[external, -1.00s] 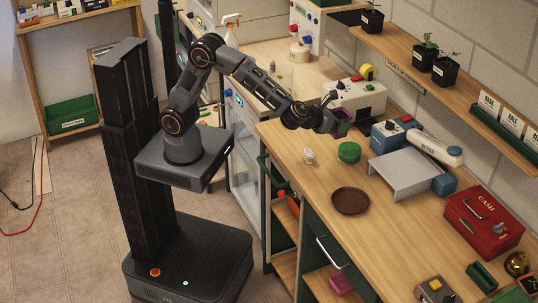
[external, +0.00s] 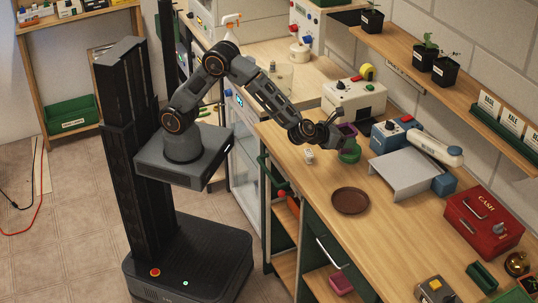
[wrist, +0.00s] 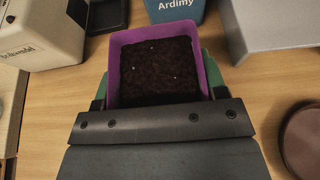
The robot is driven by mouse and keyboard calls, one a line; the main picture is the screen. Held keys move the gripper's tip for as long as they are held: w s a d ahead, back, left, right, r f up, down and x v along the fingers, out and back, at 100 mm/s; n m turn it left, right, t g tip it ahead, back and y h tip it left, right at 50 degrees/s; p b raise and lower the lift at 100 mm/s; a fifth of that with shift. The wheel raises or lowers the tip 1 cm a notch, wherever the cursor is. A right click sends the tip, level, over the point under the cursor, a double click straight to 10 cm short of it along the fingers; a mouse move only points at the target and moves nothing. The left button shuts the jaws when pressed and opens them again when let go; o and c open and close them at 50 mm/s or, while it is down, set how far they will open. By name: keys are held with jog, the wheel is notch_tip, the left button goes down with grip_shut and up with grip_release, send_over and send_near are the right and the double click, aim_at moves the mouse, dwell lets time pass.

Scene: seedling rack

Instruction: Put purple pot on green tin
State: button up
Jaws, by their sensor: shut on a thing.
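The purple pot (external: 347,129), filled with dark soil, is held upright by my gripper (external: 338,134). In the wrist view the pot (wrist: 126,70) fills the middle, just beyond the dark gripper body. The round green tin (external: 350,152) stands on the wooden bench, directly under the pot and partly covered by my gripper. Green edges show on both sides of the pot in the wrist view. My gripper is shut on the pot. I cannot tell whether the pot's base touches the tin.
A brown saucer (external: 350,200) lies in front of the tin, and a small white item (external: 309,156) is to its left. A grey metal stand (external: 402,172), a blue device (external: 391,134) and a cream machine (external: 354,101) are to the right and behind. The front bench is partly clear.

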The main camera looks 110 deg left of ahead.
jog(key=shift+f+b, duration=0.2)
jog(key=shift+b, duration=0.1)
jog(key=o, duration=1)
jog(key=shift+r, duration=0.1)
